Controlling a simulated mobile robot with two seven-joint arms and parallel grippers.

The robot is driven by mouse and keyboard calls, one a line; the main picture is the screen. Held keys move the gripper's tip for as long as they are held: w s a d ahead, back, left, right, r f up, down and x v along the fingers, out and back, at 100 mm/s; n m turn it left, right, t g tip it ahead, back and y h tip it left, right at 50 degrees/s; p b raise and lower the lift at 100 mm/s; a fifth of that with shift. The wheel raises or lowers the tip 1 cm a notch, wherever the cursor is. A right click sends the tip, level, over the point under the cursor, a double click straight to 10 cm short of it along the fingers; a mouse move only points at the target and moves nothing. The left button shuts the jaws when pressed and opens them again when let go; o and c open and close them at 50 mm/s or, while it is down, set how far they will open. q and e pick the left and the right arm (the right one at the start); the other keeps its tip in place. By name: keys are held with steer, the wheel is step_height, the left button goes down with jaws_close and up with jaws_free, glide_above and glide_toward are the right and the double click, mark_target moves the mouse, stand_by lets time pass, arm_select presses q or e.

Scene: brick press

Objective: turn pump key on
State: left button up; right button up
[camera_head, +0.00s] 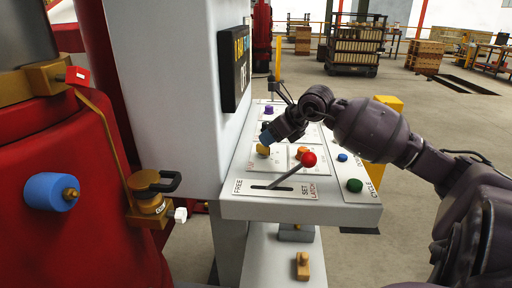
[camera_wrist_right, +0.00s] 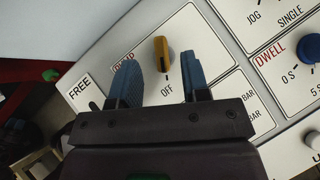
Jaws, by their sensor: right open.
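The pump key (camera_wrist_right: 161,57) is a yellow handle on a round grey base in the panel section labelled PUMP. Its long side is nearly upright in the right wrist view, with the OFF mark just below it. In the head view the yellow key (camera_head: 263,150) shows at the far left part of the console, just under the gripper. My right gripper (camera_head: 267,137) is open, with blue finger pads. In the wrist view its fingers lie on either side of the key; I cannot tell whether they touch it. My left gripper is not in view.
A red-knobbed lever (camera_head: 309,159) rises from the FREE / SET LATCH slot at the console's front, close to my right arm. An orange knob (camera_head: 301,152), a green button (camera_head: 354,185) and a blue dwell knob (camera_wrist_right: 307,48) sit nearby. The white machine column (camera_head: 165,90) stands left.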

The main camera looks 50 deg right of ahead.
mark_target(259, 144)
steer(key=b+x, duration=0.1)
steer(key=x, duration=0.5)
steer(key=shift+r, duration=0.1)
jaws_close()
